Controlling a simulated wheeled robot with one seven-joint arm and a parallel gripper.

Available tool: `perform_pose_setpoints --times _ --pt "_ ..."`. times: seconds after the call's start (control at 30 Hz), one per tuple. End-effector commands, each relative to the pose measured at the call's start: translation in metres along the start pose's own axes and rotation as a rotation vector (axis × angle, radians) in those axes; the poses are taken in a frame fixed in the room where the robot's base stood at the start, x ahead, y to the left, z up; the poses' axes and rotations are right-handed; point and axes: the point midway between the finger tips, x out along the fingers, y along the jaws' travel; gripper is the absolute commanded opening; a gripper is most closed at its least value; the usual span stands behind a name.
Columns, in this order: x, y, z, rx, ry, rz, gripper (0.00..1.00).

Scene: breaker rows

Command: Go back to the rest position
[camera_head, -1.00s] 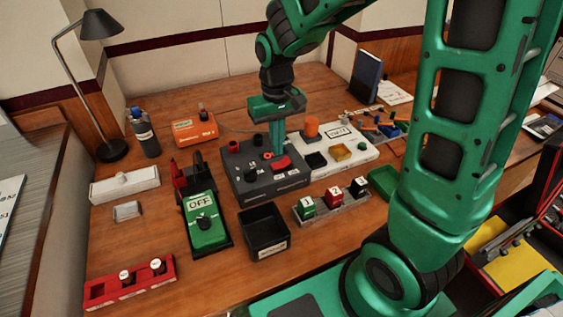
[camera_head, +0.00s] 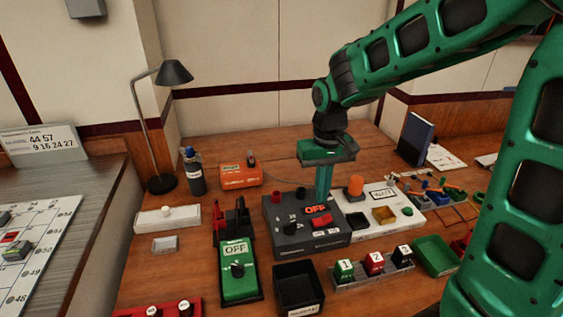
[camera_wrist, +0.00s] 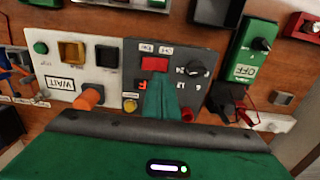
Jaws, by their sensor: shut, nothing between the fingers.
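My gripper (camera_head: 323,182) points straight down over the dark grey switch box (camera_head: 285,246) in the head view. Its green fingers are together with nothing between them. The wrist view shows the shut fingers (camera_wrist: 164,92) just short of the same red rocker (camera_wrist: 155,64). I cannot tell whether the tips touch the box. The fingers cover part of the lit sign in the wrist view.
Right of the box is a white panel (camera_head: 424,199) with an orange knob and WAIT label. A green OFF unit (camera_head: 238,270), black tray (camera_head: 299,289) and numbered switch strip (camera_head: 371,272) stand in front. A lamp (camera_head: 173,73) and bottle (camera_head: 194,172) stand back left.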

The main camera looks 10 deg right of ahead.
Motion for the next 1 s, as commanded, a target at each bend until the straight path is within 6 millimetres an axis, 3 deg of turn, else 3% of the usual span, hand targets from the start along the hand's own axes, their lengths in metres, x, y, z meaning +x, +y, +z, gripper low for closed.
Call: perform_pose_setpoints --times 0.13,0.23,0.4,0.53,0.73,0.83,1.0 --pt "-0.006 0.018 0.010 0.034 0.004 0.007 0.00" --pt "-0.016 0.049 0.030 0.101 0.008 0.016 0.00" --pt "-0.032 0.112 0.092 0.258 0.007 0.028 0.00" --pt "-0.036 0.145 0.145 0.374 0.004 0.023 0.00" --pt "-0.034 0.168 0.209 0.507 -0.003 0.003 0.00" --pt "-0.032 0.173 0.225 0.540 -0.005 -0.005 0.00" --pt "-0.031 0.175 0.234 0.558 -0.007 -0.009 0.00"
